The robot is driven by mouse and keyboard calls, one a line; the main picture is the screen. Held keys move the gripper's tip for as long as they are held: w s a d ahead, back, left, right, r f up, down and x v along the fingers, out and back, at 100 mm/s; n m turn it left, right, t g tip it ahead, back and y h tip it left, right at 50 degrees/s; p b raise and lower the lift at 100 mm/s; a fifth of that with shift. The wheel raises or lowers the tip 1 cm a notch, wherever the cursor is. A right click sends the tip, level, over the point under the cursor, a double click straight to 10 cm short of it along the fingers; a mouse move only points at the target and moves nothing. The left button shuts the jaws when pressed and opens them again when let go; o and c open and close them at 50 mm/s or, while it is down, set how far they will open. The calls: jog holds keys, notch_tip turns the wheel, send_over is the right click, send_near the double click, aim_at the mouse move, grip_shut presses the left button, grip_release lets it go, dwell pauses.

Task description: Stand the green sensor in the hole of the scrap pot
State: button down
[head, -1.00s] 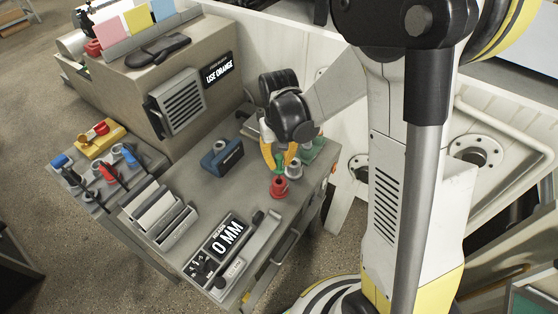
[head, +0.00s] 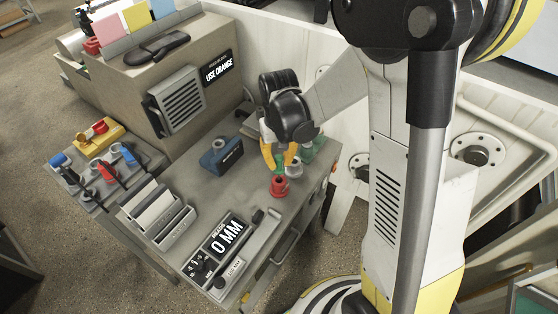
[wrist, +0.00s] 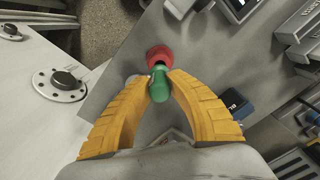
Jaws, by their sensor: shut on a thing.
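My gripper (wrist: 158,78) is shut on the green sensor (wrist: 159,88), holding it between the yellow fingertips. In the head view my gripper (head: 279,165) points down over the right end of the bench, and its fingers partly hide the sensor. A red pot (head: 279,187) with a dark hole stands on the bench just in front of the gripper. In the wrist view the red pot (wrist: 160,57) is just beyond the sensor's top end. I see no label saying which pot is the scrap pot. I cannot tell whether sensor and red pot touch.
A grey-white pot (head: 294,170) and a green pot (head: 306,150) stand close to the right of the gripper. A blue block (head: 221,157) stands to the left. A gauge reading 0 MM (head: 226,238) and a rack (head: 158,214) are nearer the front. The bench between is clear.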

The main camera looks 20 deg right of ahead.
aim_at(279, 171)
jog(key=shift+f+b, duration=2)
jog(key=shift+f, duration=0.3)
jog(key=c, duration=1.3)
grip_release()
notch_tip(279, 171, up, 12)
jog(key=shift+r, duration=0.1)
jog(key=shift+w, duration=0.1)
jog(key=s+t+b, duration=0.1)
jog(key=s+t, duration=0.1)
jog(key=s, duration=0.2)
jog(key=s+r+t+b, duration=0.1)
jog(key=s+t+b, duration=0.1)
jog(key=s+t, duration=0.1)
jog(key=s+t+b, duration=0.1)
jog(key=s+t, duration=0.1)
jog(key=s, duration=0.4)
jog(key=shift+r+n, duration=0.3)
